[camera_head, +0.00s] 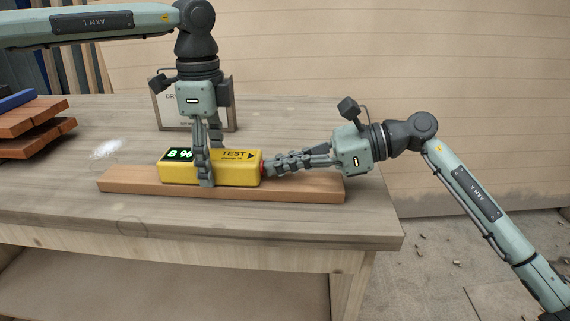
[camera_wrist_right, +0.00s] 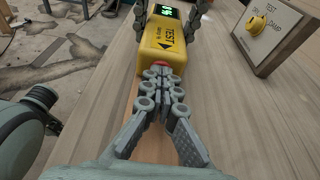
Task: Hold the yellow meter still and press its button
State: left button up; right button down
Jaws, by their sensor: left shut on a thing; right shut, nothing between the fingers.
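The yellow meter (camera_head: 238,174) lies on a long wooden board (camera_head: 308,187) on the workbench. Its dark display shows a green "8 %", and "TEST" with an arrow is printed near its right end. My left gripper (camera_head: 206,180) points down and is shut on the meter's middle. The meter also shows in the right wrist view (camera_wrist_right: 163,45) between the left fingers. My right gripper (camera_head: 270,168) is shut and empty, level with the meter's right end. Its fingertips (camera_wrist_right: 160,74) are at the red button (camera_wrist_right: 161,63), which they partly cover; I cannot tell whether it is pressed in.
Reddish boards (camera_head: 35,118) are stacked at the far left, with a blue piece on top. White powder (camera_head: 105,149) lies on the workbench (camera_head: 70,205). The bench's front strip is clear.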

pick_arm(q)
jog(key=shift+s+d, duration=0.1)
jog(key=shift+d, duration=0.3)
pick_arm(e)
jog(key=shift+s+a, duration=0.1)
jog(key=shift+s, duration=0.05)
jog(key=shift+d, duration=0.3)
pick_arm(q)
jog(key=shift+a, duration=0.2)
pick_arm(e)
jog(key=v, duration=0.9)
jog(key=f+v, duration=0.1)
jog(key=v, duration=0.3)
jog(key=shift+d, duration=0.4)
pick_arm(q)
jog(key=o, duration=1.5)
jog(key=o, duration=0.5)
